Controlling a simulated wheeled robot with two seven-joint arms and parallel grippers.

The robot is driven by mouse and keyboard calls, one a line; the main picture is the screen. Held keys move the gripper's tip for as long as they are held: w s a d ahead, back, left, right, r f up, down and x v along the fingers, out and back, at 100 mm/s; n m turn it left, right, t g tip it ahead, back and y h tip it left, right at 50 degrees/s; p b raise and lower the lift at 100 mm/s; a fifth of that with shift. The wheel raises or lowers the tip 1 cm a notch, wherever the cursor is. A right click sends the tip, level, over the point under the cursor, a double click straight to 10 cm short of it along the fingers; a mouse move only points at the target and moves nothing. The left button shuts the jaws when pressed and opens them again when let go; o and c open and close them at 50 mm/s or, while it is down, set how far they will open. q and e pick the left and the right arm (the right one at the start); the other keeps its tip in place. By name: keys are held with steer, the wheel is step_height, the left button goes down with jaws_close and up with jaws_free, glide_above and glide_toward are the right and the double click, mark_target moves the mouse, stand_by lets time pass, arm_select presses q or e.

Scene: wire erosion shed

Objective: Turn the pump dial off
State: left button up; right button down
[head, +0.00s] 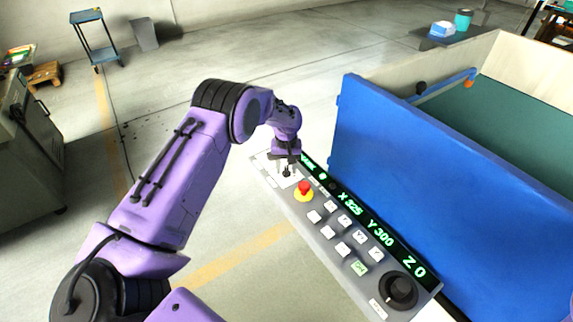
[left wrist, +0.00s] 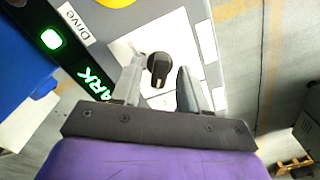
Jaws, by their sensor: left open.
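A small black dial (left wrist: 160,66) sits on a white plate on the control panel in the left wrist view. My left gripper (left wrist: 162,72) is open, with one finger on either side of the dial. I cannot tell whether the fingers touch it. In the head view, my left gripper (head: 286,166) points down at the far left end of the grey control panel (head: 322,243), and the dial is mostly hidden there. The dial's lettering is not readable. My right gripper is not in view.
A red stop button (head: 304,187) on a yellow base is close to my left gripper. White keys, a green display (head: 380,232) and a large black knob (head: 398,290) follow along the panel. A blue machine wall (head: 430,180) rises behind. Floor left of the panel is clear.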

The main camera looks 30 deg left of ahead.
arm_select(q)
steer(key=shift+s+r, duration=0.1)
jaws_close()
steer(key=shift+m, duration=0.3)
steer(key=m+b, duration=0.1)
steer(key=m, duration=0.3)
steer(key=shift+m, duration=0.3)
steer(key=m, duration=0.5)
steer(key=shift+m+b, duration=0.3)
steer(key=shift+b, duration=0.05)
jaws_free()
